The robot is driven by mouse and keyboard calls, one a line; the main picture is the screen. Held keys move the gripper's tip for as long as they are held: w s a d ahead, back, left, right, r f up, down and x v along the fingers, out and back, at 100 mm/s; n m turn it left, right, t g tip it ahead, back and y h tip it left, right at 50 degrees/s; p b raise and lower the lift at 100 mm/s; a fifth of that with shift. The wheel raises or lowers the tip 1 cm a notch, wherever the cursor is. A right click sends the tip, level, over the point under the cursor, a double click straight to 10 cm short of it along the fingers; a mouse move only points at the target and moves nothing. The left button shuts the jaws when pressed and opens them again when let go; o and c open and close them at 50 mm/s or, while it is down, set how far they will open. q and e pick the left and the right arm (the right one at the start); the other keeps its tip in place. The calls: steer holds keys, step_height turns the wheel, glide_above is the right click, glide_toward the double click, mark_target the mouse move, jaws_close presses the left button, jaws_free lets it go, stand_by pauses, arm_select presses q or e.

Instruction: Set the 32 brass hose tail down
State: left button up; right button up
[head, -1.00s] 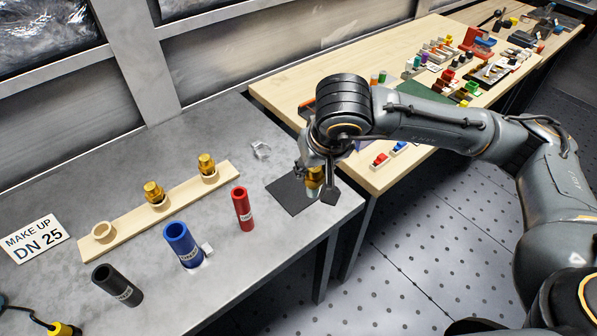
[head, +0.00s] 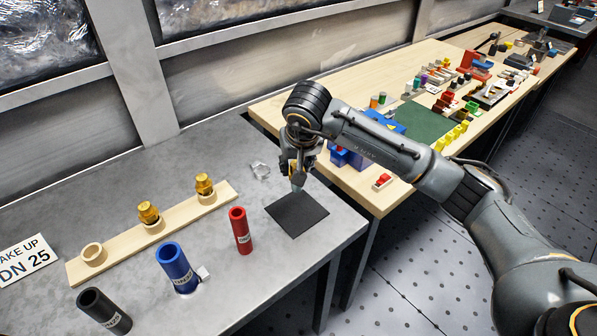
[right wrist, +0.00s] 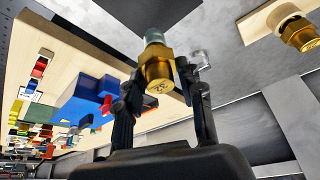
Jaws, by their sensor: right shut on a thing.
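My right gripper (head: 296,176) is shut on the brass hose tail (right wrist: 158,68). In the right wrist view the hose tail is a gold hex fitting with a pale greenish end, held between the two fingertips. In the head view, the gripper points down over the back part of a black mat (head: 300,216), with the pale end lowest. I cannot tell whether that end touches the mat. Two other brass fittings (head: 148,211) (head: 204,184) stand in rings on a wooden strip (head: 180,222). My left gripper is not in view.
The strip's left ring (head: 93,254) is empty. A black hose (head: 104,311), a blue hose (head: 177,268) and a red hose (head: 240,231) stand in front. A clear piece (head: 260,170) lies behind the mat. A wooden table (head: 380,200) with blue parts (head: 345,157) stands right.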

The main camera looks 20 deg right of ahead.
mark_target(294, 188)
steer(key=shift+w+d+f, duration=0.25)
steer(key=shift+w+f, duration=0.15)
steer(key=shift+f, duration=0.1)
steer(key=shift+w+d+f, duration=0.2)
steer(key=shift+w+f, duration=0.2)
steer(key=shift+f, duration=0.1)
step_height(294, 188, down, 3)
steer(key=shift+w+f+p, duration=0.1)
steer(key=shift+w+p, duration=0.05)
steer(key=shift+p, duration=0.75)
steer(key=shift+d+f, duration=0.1)
steer(key=shift+f, duration=0.3)
steer(key=o, duration=1.3)
steer(key=shift+c, duration=0.2)
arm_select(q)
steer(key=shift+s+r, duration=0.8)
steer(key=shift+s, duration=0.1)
arm_select(e)
steer(key=shift+r, duration=0.1)
